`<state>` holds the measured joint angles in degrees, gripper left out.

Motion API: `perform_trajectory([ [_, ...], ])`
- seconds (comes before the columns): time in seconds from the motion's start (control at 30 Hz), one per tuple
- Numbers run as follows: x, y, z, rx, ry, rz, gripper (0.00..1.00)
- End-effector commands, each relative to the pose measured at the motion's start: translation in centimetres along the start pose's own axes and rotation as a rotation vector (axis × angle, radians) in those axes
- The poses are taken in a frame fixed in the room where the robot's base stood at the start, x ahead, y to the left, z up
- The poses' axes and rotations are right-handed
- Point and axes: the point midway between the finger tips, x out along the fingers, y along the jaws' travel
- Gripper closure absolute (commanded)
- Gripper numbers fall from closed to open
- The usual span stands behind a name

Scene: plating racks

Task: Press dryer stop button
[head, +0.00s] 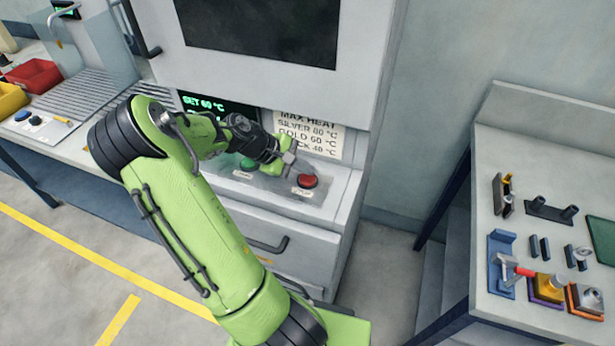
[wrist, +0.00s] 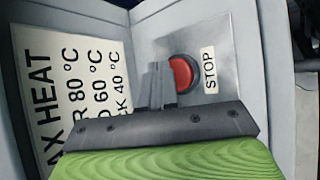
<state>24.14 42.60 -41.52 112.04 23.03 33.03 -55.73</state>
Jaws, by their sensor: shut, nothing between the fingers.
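The red dryer stop button (head: 307,181) is on the right of the dryer's sloped front panel. It also shows in the wrist view (wrist: 181,74), beside a plate marked STOP (wrist: 209,70). My gripper (head: 288,160) is shut and empty, up and to the left of the red button in the head view. In the wrist view its closed fingers (wrist: 156,84) stand just left of the button and overlap its left edge; I cannot tell whether they touch it. A green button (head: 247,164) sits further left on the same panel, partly hidden by my arm.
A heat limit sign (head: 310,135) stands behind the panel, next to a display (head: 205,103) partly covered by my arm. The dryer door (head: 262,57) is above. A workbench (head: 545,135) with tools and fixtures stands at the right, with open floor between.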

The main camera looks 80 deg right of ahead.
Motion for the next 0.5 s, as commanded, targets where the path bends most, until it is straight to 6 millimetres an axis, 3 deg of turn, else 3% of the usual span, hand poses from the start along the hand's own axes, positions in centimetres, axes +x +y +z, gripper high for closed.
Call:
perform_trajectory([
  [0.5,0.57,-0.42,-0.39,0.0,0.0,0.0,1.0],
])
